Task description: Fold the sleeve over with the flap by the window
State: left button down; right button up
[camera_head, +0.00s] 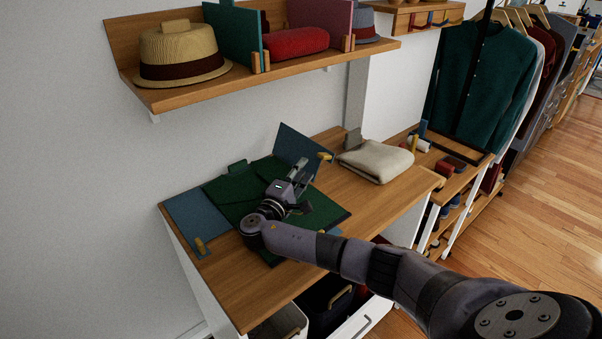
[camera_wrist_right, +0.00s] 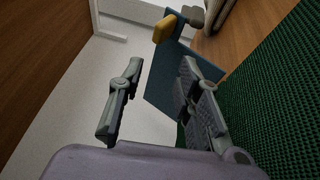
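A green knitted garment (camera_head: 235,190) lies on a blue folding board on the wooden desk. The board's left flap (camera_head: 200,218) lies flat, with a yellow knob (camera_head: 200,245). The far flap (camera_head: 293,146) stands tilted up, with a yellow knob (camera_head: 326,155); this flap also shows in the right wrist view (camera_wrist_right: 165,88). My right gripper (camera_head: 301,168) is over the garment, close to the raised flap. Its fingers are apart in the wrist view (camera_wrist_right: 160,66), and I cannot tell whether they touch the flap. Part of the garment is hidden under my arm. My left gripper is out of view.
A folded beige cloth (camera_head: 376,160) lies on the desk (camera_head: 260,285) to the right. A shelf (camera_head: 190,95) with hats and a red folded garment hangs above. A grey post (camera_head: 355,95) rises behind the raised flap. Clothes hang on a rack at right.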

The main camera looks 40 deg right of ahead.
jog(key=v, duration=1.2)
jog(key=shift+f, duration=0.1)
